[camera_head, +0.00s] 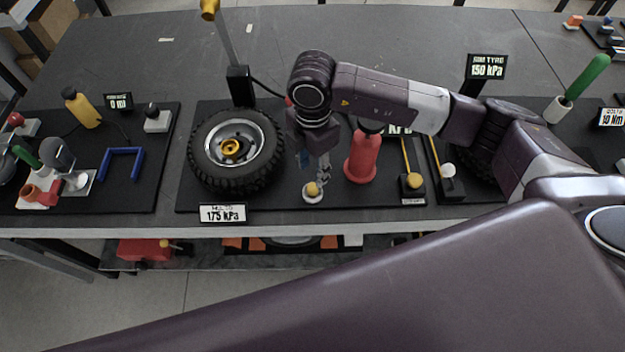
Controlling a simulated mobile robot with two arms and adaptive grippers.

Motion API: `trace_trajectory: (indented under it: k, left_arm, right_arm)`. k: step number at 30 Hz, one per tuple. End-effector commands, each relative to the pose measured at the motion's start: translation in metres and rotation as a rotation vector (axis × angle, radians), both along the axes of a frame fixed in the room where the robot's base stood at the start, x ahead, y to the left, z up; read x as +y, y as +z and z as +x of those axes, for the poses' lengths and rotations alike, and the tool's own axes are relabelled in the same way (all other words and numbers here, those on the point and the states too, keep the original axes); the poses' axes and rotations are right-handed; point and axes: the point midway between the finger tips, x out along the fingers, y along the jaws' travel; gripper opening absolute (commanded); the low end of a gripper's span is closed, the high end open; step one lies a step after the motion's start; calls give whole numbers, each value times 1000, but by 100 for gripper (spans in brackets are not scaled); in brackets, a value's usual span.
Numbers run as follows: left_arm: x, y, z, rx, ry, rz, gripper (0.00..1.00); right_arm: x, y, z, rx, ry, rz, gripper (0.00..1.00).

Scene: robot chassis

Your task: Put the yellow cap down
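A small yellow cap (312,188) shows at a pale, small holder (312,198) near the front edge of the dark mat, right of the wheel. My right gripper (314,168) points down right above the cap, its fingertips close to it. The fingers are small and partly dark here, so I cannot tell whether they touch the cap or how far apart they are. My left gripper is not in view.
A tyred wheel (245,165) with a gold hub stands left of the gripper. A red bottle-shaped object (361,158) stands close on its right. A "175 kPa" sign (222,214) is at the front edge.

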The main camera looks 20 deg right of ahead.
Motion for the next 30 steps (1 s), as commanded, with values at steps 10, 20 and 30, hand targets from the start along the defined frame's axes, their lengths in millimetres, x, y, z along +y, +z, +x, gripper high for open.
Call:
trace_trajectory:
  k: [10,20,30]
  left_arm:
    - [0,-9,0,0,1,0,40]
    - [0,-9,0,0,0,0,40]
    - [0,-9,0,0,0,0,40]
  right_arm:
    - [0,45,0,-1,0,0,36]
    - [0,48,0,1,0,0,36]
    - [11,46,-5,10,25,38,36]
